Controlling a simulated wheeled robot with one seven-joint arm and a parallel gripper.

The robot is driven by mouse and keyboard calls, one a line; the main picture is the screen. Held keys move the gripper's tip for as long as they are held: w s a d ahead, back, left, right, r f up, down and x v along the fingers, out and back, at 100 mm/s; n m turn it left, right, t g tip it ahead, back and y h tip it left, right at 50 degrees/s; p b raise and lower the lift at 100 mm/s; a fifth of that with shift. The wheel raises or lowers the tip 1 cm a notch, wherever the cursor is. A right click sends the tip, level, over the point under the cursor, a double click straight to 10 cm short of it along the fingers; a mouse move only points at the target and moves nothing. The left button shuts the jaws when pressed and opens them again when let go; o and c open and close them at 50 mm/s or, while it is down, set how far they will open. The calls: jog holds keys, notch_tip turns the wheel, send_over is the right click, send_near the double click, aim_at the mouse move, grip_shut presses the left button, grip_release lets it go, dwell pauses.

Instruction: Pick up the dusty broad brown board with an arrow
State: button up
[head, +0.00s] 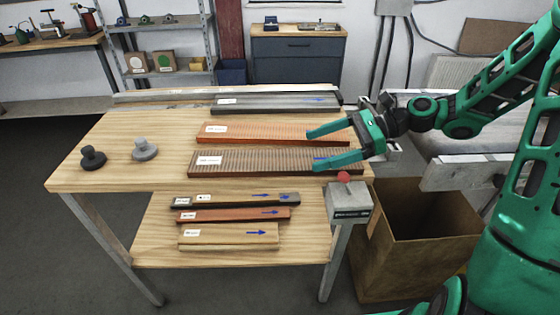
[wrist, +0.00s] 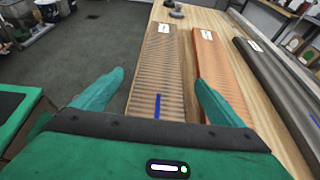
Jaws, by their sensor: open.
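The broad brown board (head: 265,161) is ribbed, with a white label at its left end and a blue arrow near its right end. It lies nearest the front edge on the upper table top. My gripper (head: 335,145) is open and empty at the board's right end. In the wrist view the brown board (wrist: 158,75) runs away between the two fingers of my gripper (wrist: 155,90), its blue arrow close to the palm. Whether the fingers touch the board cannot be told. An orange-red ribbed board (head: 265,131) lies just behind it.
A dark grey board (head: 285,103) lies farther back. Narrower boards, dark, red (head: 235,215) and tan (head: 225,236), lie on the lower shelf. Two knobbed weights (head: 93,158) stand at left. A red-button box (head: 348,200) and open brown bin (head: 415,235) are at right.

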aim_at(279, 159)
jog(key=x, duration=0.5)
jog(key=shift+r+x, duration=0.2)
jog(key=shift+x, duration=2.55)
jog(key=shift+w+a, duration=0.1)
jog(key=c, duration=1.6)
jog(key=shift+o, duration=0.2)
